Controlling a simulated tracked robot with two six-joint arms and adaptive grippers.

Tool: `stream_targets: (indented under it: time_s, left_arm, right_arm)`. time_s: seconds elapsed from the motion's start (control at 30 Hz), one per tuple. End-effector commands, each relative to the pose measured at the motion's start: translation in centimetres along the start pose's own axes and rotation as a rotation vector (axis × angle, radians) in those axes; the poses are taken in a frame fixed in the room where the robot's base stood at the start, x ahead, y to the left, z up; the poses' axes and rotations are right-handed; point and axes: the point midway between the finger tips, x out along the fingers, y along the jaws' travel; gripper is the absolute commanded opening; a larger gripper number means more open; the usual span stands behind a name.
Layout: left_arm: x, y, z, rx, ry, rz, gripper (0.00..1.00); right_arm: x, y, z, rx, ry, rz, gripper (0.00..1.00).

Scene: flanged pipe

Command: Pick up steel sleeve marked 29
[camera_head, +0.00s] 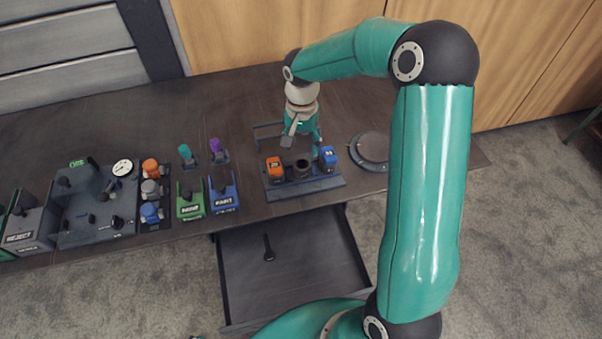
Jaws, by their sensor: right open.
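A small rack (308,188) stands on the dark bench and holds an orange piece (274,168), a dark round piece (302,169) and a blue piece (327,157). The orange and blue pieces carry small marks that I cannot read for sure. A tray further left holds orange (150,168), grey (151,189) and blue (150,213) pieces. I cannot tell which piece is the steel sleeve marked 29. My right gripper (302,138) is open and points down just behind and above the rack, apart from its pieces as far as I can see. My left gripper is not in view.
A dark fixture (97,212) with a white dial stands left on the bench. Green (190,198) and blue (222,195) bins stand between it and the rack. A round dark plate (372,148) lies right of the rack. An open drawer (290,282) juts out below the bench.

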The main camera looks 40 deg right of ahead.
Motion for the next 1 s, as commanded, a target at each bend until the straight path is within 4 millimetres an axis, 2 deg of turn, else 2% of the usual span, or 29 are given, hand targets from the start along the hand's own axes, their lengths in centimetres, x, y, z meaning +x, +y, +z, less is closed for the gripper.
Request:
stream_targets:
  time_s: [0.03, 0.1, 0.37, 0.63, 0.93, 1.0]
  left_arm:
    - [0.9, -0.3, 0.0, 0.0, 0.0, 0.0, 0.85]
    - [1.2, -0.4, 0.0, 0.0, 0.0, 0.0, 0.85]
    - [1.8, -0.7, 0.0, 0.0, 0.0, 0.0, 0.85]
    - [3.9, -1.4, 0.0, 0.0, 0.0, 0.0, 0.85]
    - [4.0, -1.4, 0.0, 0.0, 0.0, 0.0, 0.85]
    - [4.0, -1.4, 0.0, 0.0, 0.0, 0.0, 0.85]
  right_arm:
    - [1.2, 0.1, 0.0, 0.001, 0.0, 0.0, 0.59]
    - [1.8, 0.0, -0.1, 0.001, 0.001, -0.001, 0.59]
    - [3.1, 0.1, 0.0, 0.001, -0.001, 0.001, 0.59]
    - [6.9, 0.2, 0.2, 0.0, 0.0, 0.0, 0.59]
    - [7.2, 0.1, 0.2, 0.0, 0.0, -0.001, 0.59]
    - [7.2, 0.1, 0.2, 0.0, 0.0, -0.001, 0.49]
